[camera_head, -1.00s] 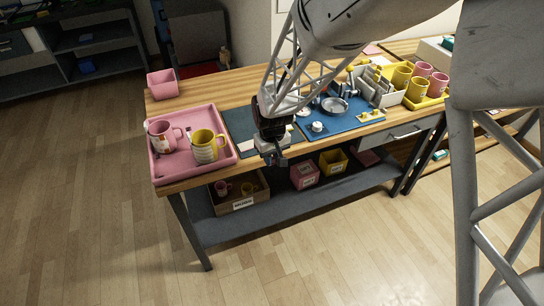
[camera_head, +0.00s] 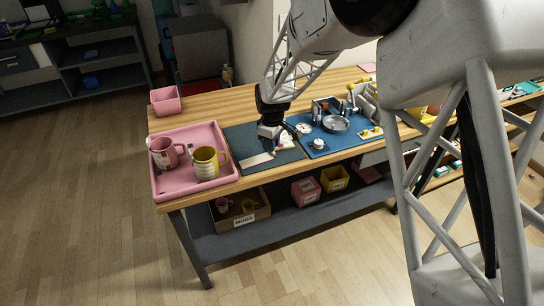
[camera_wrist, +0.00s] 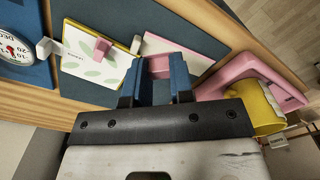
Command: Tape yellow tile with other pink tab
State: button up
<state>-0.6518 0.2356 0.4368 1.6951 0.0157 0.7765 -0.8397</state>
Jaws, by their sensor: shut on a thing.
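My gripper (camera_wrist: 159,62) has its blue fingers closed on a small pink tab (camera_wrist: 158,67) in the wrist view. The yellow tile (camera_wrist: 85,70), yellow-edged with a white leaf-print face, lies on the dark mat to the left of the fingers. Another pink tab (camera_wrist: 102,48) is on its upper right part. A pale pink-edged tile (camera_wrist: 190,58) lies just beyond the fingers and is partly hidden by them. In the head view my gripper (camera_head: 270,140) is low over the dark mat (camera_head: 238,139); the held tab is too small to make out there.
A pink tray (camera_head: 185,192) with a pink mug (camera_head: 165,152) and a yellow mug (camera_head: 205,163) stands left of the mat. A blue mat (camera_head: 348,145) with a round metal dish (camera_head: 336,123) lies to the right. A dial (camera_wrist: 14,46) is at the wrist view's left edge.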

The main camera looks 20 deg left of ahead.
jog(key=w+a+n, duration=0.1)
jog(key=w+n, duration=0.2)
jog(key=w, duration=0.1)
jog(key=w+a+n, duration=0.2)
jog(key=w+n, duration=0.1)
jog(key=w, duration=0.2)
jog(key=w+a+n, duration=0.2)
jog(key=w+n, duration=0.1)
jog(key=w, duration=0.2)
jog(key=shift+w+r, duration=0.25)
jog(key=shift+r, duration=0.1)
jog(key=shift+f, duration=0.2)
jog(key=shift+f, duration=2.4)
jog(key=shift+d+f, duration=0.1)
jog(key=shift+f, duration=0.6)
dwell(1.0)
jog(key=o, duration=0.8)
jog(key=shift+r, duration=0.15)
notch_tip(320, 180, up, 8)
jog(key=shift+f, duration=0.2)
dwell(0.4)
